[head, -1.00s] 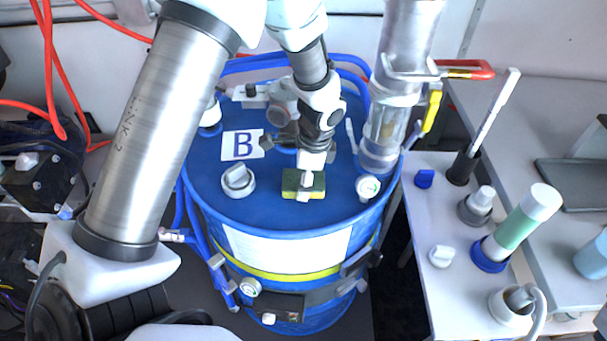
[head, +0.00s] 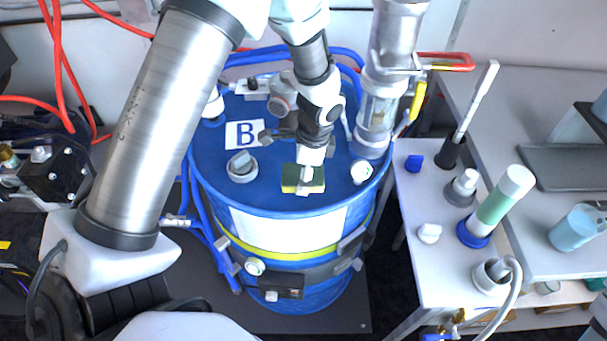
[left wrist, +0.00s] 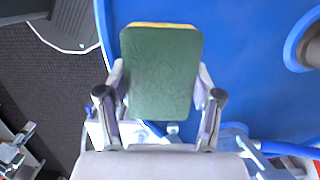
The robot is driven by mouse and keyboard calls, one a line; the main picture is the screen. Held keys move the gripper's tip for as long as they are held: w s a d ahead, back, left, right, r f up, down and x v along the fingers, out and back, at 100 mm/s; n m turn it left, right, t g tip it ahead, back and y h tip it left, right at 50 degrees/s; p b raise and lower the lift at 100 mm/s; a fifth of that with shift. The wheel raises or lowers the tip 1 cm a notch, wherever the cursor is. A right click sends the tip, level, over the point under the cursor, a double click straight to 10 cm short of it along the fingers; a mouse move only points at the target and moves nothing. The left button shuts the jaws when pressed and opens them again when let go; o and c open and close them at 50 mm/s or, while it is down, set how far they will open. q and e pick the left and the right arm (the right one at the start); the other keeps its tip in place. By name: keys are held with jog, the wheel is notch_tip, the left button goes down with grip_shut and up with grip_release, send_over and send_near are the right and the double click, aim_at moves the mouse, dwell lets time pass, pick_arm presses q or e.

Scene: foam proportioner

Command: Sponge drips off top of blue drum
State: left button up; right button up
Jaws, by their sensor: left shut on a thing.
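The blue drum (head: 218,177) stands upright in the middle of the head view, with a white "B" label and grey cap on its top. My left gripper (head: 304,183) is over the drum top near its front edge, shut on the sponge (head: 290,180). The sponge is green and yellow; its green face shows between the two fingers in the left wrist view (left wrist: 160,75). I cannot tell whether the sponge touches the drum top. No drips can be made out. My right gripper is not seen.
A clear cylinder with valve handles (head: 382,110) rises at the drum's right rear. A white side table (head: 420,205) holds bottles, caps and a green-white tube (head: 497,207). A grey cap (head: 241,166) stands left of the sponge. Red hoses hang at the left.

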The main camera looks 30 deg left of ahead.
pick_arm(q)
notch_tip(320, 180, up, 4)
jog(key=p, duration=0.3)
jog(key=shift+s+d, duration=0.15)
jog(key=shift+r+p, duration=0.2)
jog(key=shift+p, duration=0.1)
